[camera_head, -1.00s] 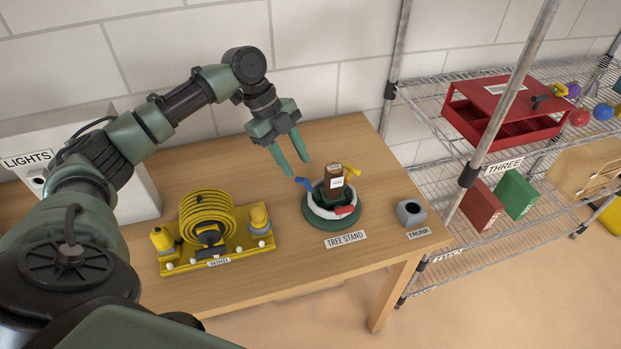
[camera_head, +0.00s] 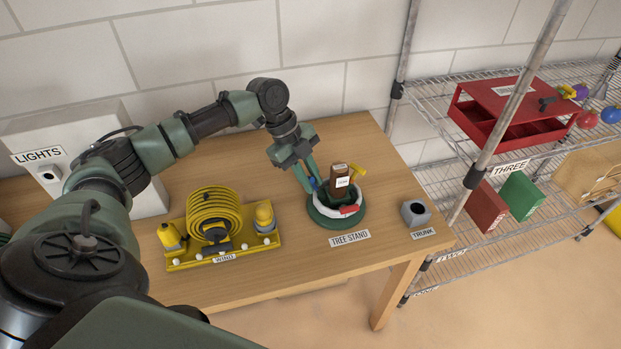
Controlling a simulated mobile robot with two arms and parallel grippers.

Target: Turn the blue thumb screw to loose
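The tree stand (camera_head: 327,221) is a round green base with a white ring, on the wooden table behind its TREE STAND label. A brown block (camera_head: 339,178) with a white tag stands in its middle. A yellow thumb screw (camera_head: 358,170) is at its back right and a red one (camera_head: 349,210) at its front. The blue thumb screw (camera_head: 314,183) is at its left, partly hidden by my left gripper (camera_head: 311,184). The fingers point down at the blue screw, one on each side or very close; whether they grip it is unclear. My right gripper is not in view.
A yellow cable reel board (camera_head: 205,256) lies left of the stand. A grey TRUNK block (camera_head: 415,213) sits to the right near the table edge. A wire shelf with a red box (camera_head: 510,110) stands further right. A white LIGHTS box (camera_head: 100,150) is behind my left arm.

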